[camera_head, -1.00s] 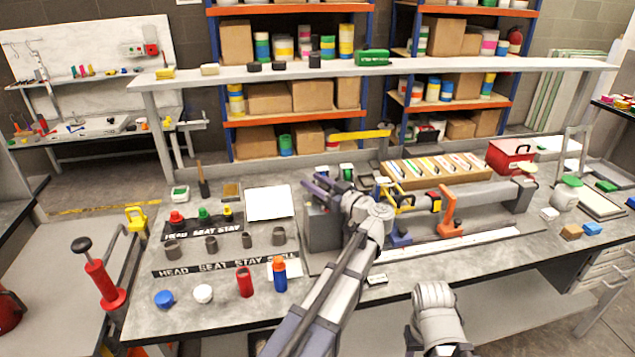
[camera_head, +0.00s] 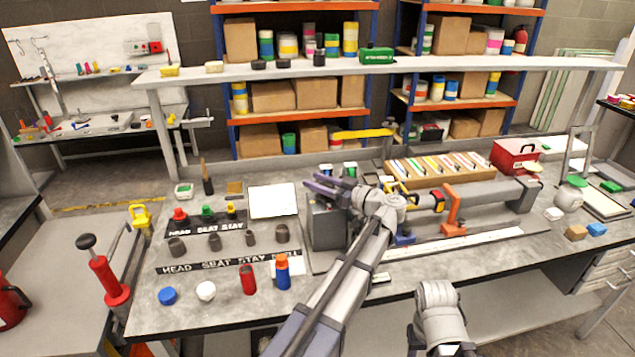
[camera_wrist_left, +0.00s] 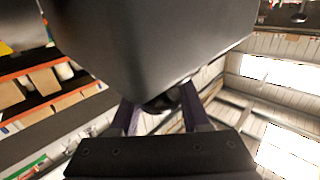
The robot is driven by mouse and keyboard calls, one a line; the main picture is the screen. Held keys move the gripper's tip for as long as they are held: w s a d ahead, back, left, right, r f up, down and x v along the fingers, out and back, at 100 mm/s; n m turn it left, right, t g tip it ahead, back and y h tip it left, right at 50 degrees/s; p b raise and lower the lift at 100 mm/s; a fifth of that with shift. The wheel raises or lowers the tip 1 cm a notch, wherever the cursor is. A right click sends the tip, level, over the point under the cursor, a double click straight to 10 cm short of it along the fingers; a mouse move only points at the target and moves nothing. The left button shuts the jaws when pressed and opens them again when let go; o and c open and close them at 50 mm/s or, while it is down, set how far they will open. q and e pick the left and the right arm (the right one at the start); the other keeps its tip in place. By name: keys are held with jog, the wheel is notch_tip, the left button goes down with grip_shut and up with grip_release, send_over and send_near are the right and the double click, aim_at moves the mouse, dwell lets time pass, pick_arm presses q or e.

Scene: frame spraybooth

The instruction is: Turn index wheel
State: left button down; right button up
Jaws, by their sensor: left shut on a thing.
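My left gripper (camera_head: 324,187) reaches over the top of a dark grey box-shaped unit (camera_head: 327,226) at the left end of the long fixture on the bench. In the left wrist view its two purple fingers (camera_wrist_left: 160,112) are shut on a small dark rounded part (camera_wrist_left: 161,102) beside the unit's big dark body (camera_wrist_left: 155,45). This part seems to be the index wheel or its handle; most of it is hidden, and no wheel shows clearly in the head view. My right arm is low at the front edge; its gripper is out of view.
The long grey tube (camera_head: 490,196) with an orange clamp (camera_head: 452,214) lies right of the unit. A wooden tray (camera_head: 430,181) stands behind it. Left are dark cups, a red bottle (camera_head: 248,280) and a blue bottle with an orange cap (camera_head: 283,274). A shelf (camera_head: 400,66) crosses above.

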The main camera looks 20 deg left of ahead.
aim_at(332, 187)
pick_arm(q)
jog(key=shift+c, duration=1.9)
grip_release()
jog(key=shift+s+d, duration=0.25)
jog(key=shift+d, duration=1.05)
jog(key=shift+s+d, duration=0.25)
jog(key=shift+d, duration=1)
jog(key=shift+s+d, duration=0.25)
jog(key=shift+d, duration=1.05)
